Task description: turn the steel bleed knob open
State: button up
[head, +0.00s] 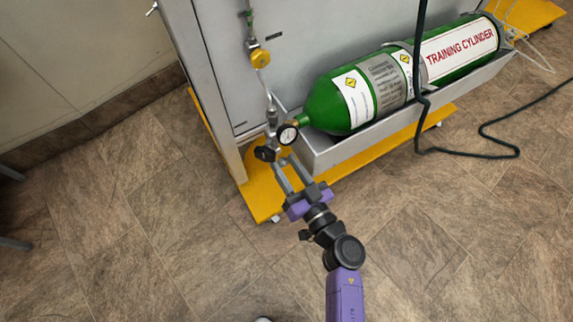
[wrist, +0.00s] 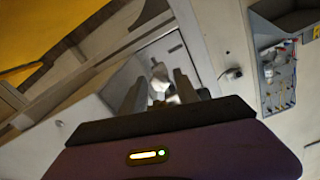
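My gripper (head: 285,162) is open, its two grey fingers parted just below the fittings at the neck of the green cylinder. In the wrist view my gripper (wrist: 160,90) shows a small pale, steel-like piece (wrist: 160,76) ahead, between the fingers; it looks like the steel bleed knob, but it is blurred and I cannot be sure. Gaps show on both sides of it. In the head view a round gauge (head: 288,134), a steel fitting (head: 272,118) and a black knob (head: 265,154) sit close to the fingertips. I cannot pick out the bleed knob there.
The green cylinder (head: 340,104) lies in a grey tray (head: 335,152) on a yellow wheeled base (head: 262,200). A yellow knob (head: 260,58) is on the grey panel above. A black hose (head: 470,154) trails at right. Tiled floor is clear at lower left.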

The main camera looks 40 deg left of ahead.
grip_shut()
